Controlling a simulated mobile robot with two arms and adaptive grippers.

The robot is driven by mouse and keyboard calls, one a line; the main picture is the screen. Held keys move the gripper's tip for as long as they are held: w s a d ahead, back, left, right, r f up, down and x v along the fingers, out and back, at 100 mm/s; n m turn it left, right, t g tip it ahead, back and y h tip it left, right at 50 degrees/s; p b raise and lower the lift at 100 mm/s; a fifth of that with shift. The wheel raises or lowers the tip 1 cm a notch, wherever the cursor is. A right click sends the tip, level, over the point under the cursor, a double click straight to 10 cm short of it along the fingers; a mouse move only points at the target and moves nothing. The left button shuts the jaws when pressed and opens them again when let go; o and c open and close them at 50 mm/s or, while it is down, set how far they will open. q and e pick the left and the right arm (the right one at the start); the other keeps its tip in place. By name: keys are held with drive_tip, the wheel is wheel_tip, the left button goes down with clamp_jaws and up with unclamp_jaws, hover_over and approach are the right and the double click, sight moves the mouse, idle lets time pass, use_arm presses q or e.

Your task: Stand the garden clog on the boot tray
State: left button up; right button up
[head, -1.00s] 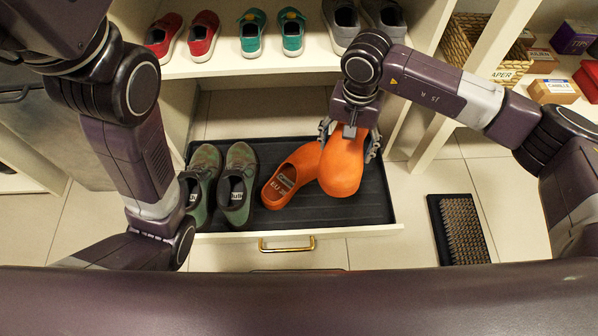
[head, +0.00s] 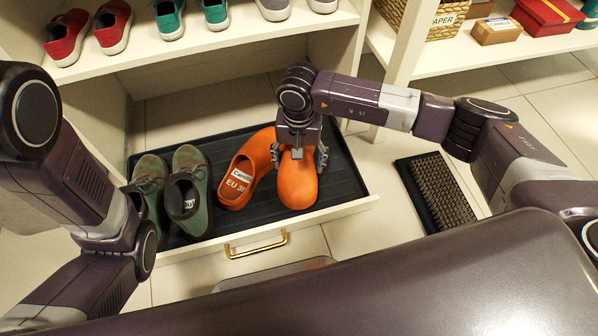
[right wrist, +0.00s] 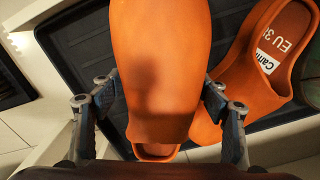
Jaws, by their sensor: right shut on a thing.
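One orange garden clog (head: 297,188) is held in my right gripper (head: 298,158), which grips it from above, one finger on each side. In the right wrist view the held clog (right wrist: 160,70) fills the middle between the fingers. It is over the right part of the black boot tray (head: 345,185); whether its sole touches the tray I cannot tell. A second orange clog (head: 236,190), with a white label and "EU 38" inside, stands on the tray just left of it. It also shows in the right wrist view (right wrist: 240,85). My left gripper is out of view.
Green shoes (head: 188,200) stand on the tray's left part. The tray sits in a pulled-out drawer with a brass handle (head: 256,244). A shelf (head: 200,48) with red, teal and grey shoes is behind. A bristle mat (head: 442,190) lies on the floor at right.

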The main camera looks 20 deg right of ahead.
drive_tip(key=shift+f+b, duration=0.9)
drive_tip(key=shift+f, duration=0.85)
drive_tip(key=shift+f, duration=0.2)
drive_tip(key=o, duration=1.7)
drive_tip(key=shift+c, duration=0.2)
drive_tip(key=shift+r, duration=0.1)
wheel_tip(320, 180, up, 12)
drive_tip(key=p, duration=0.8)
drive_tip(key=shift+r+p, duration=0.15)
drive_tip(key=shift+p, duration=0.25)
drive_tip(key=shift+s, duration=0.15)
